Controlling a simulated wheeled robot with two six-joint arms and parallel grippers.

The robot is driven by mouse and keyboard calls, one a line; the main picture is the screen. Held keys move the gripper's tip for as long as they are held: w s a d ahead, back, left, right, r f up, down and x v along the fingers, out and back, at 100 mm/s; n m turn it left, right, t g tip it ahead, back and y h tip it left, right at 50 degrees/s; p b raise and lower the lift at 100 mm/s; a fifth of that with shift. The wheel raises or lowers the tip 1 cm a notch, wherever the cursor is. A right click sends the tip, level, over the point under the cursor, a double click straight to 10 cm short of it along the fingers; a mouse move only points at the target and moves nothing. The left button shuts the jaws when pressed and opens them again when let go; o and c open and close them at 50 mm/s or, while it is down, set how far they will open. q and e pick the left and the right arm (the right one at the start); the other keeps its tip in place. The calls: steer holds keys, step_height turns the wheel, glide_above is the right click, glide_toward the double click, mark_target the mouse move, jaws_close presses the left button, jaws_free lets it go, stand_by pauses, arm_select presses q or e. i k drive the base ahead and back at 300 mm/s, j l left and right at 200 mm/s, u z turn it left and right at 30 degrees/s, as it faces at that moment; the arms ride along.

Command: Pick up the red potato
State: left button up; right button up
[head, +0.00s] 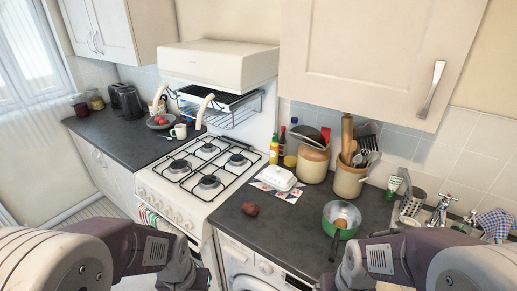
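The red potato (250,209) is a small dark reddish lump. It lies alone on the dark countertop (275,232), right of the stove and above the washer. A green pan (340,231) stands to its right with a brownish round thing (341,223) inside. My two arms come in at the bottom left and bottom right corners, both low and apart from the potato.
A white gas stove (205,175) is left of the potato. A white butter dish (278,178), a jar (312,160) and a utensil crock (350,180) stand behind it. The washer (252,267) is below the counter. A cabinet (380,55) hangs above. Counter around the potato is mostly clear.

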mark_target(250, 208)
steer(key=z, duration=1.9)
steer(key=u, duration=2.1)
steer(key=i+u, duration=0.2)
steer(key=u, duration=0.2)
steer(key=i+u, duration=0.2)
steer(key=u, duration=0.2)
steer(key=i+l+u, duration=0.1)
steer(key=u, duration=0.3)
steer(key=i, duration=0.1)
